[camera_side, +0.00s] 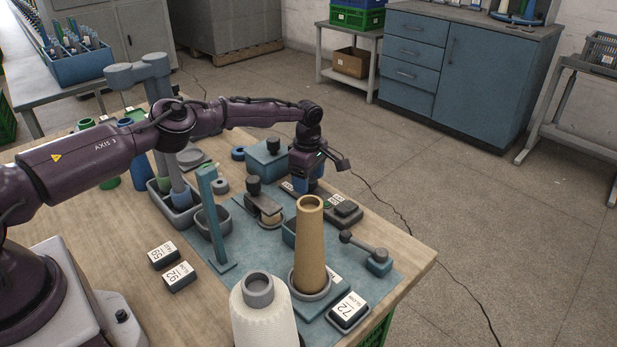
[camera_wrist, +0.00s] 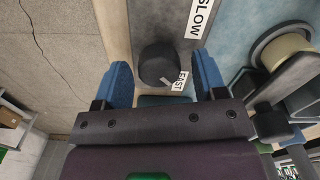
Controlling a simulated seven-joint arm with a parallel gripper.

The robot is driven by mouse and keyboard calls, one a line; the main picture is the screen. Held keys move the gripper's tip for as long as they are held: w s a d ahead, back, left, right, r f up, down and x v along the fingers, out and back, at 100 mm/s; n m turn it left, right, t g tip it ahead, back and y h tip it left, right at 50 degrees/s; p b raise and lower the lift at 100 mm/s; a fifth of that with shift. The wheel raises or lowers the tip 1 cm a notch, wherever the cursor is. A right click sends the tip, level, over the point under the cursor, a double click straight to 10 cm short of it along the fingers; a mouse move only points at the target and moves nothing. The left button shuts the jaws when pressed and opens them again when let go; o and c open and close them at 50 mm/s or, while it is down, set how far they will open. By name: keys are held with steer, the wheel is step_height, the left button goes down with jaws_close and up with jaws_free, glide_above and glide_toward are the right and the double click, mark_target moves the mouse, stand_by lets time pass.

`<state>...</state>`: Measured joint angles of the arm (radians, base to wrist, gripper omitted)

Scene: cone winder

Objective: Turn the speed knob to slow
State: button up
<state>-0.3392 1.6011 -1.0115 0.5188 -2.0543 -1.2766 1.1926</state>
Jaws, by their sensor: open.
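The speed knob (camera_wrist: 157,62) is a dark round cap on a dark grey plate in the wrist view. A pale mark at its lower right edge lies beside the white FAST label (camera_wrist: 181,82). The white SLOW label (camera_wrist: 200,18) is farther up on the plate. My gripper (camera_wrist: 164,78) is open, with one blue fingertip to the left of the knob and one to the right. Gaps show on both sides; I cannot tell how far the tips are above the plate. In the side view my gripper (camera_side: 302,187) hides the knob.
A tan cone (camera_side: 310,245) stands upright in front of my gripper, with a white yarn cone (camera_side: 264,318) nearer the camera. A blue box (camera_side: 267,160) and a tall blue post (camera_side: 211,215) stand to the left. A lever (camera_side: 365,247) is at the right.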

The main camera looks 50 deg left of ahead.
steer(key=c, duration=0.9)
steer(key=shift+c, duration=0.2)
steer(key=shift+n, duration=0.4)
steer(key=n, duration=0.4)
steer(key=shift+s, duration=0.1)
steer(key=n, duration=0.4)
steer(key=shift+d+n, duration=0.1)
steer(key=shift+n, duration=0.2)
steer(key=n, duration=0.4)
steer(key=shift+d, duration=0.1)
steer(key=n, duration=0.4)
steer(key=shift+n, duration=0.4)
